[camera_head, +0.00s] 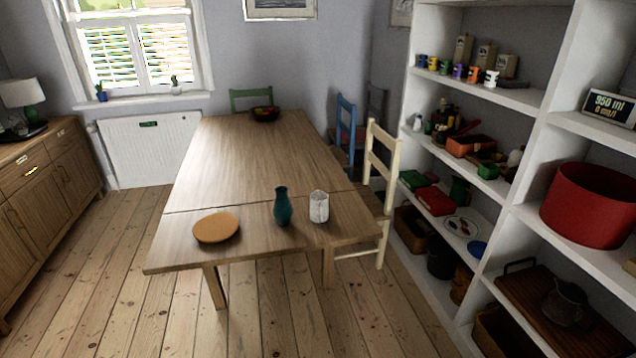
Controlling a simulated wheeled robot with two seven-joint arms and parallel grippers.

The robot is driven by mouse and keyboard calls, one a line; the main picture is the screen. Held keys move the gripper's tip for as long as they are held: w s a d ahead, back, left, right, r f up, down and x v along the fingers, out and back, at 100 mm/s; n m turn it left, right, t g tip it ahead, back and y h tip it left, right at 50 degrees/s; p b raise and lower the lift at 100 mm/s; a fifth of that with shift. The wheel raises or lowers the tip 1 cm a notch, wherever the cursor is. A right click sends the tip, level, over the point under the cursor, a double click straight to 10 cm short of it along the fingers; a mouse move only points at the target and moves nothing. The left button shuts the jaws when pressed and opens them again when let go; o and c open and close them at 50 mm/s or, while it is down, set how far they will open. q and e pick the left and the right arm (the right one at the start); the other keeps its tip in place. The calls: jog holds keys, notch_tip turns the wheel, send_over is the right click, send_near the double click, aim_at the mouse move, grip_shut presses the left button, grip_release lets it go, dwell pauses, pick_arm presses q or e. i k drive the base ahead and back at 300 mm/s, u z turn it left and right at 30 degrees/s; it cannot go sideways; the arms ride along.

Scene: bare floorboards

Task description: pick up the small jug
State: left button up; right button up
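A small, pale, see-through vessel (319,207) stands upright near the front end of the long wooden table (240,165); I cannot tell if it is a jug. A teal vase-shaped vessel (282,208) stands upright just left of it, apart from it. A dark grey jug (565,303) stands on a brown wooden board (530,291) on a low shelf at the right. Neither of my grippers is in view.
A cream chair (381,170) stands at the table's right side. White shelves (520,215) hold a large red pot (590,205). Floorboards (130,315) in front and left of the table are clear.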

aim_at(319, 205)
jog(key=i, duration=1.15)
jog(key=z, duration=3.05)
jog(key=i, duration=1.35)
jog(key=u, duration=2.8)
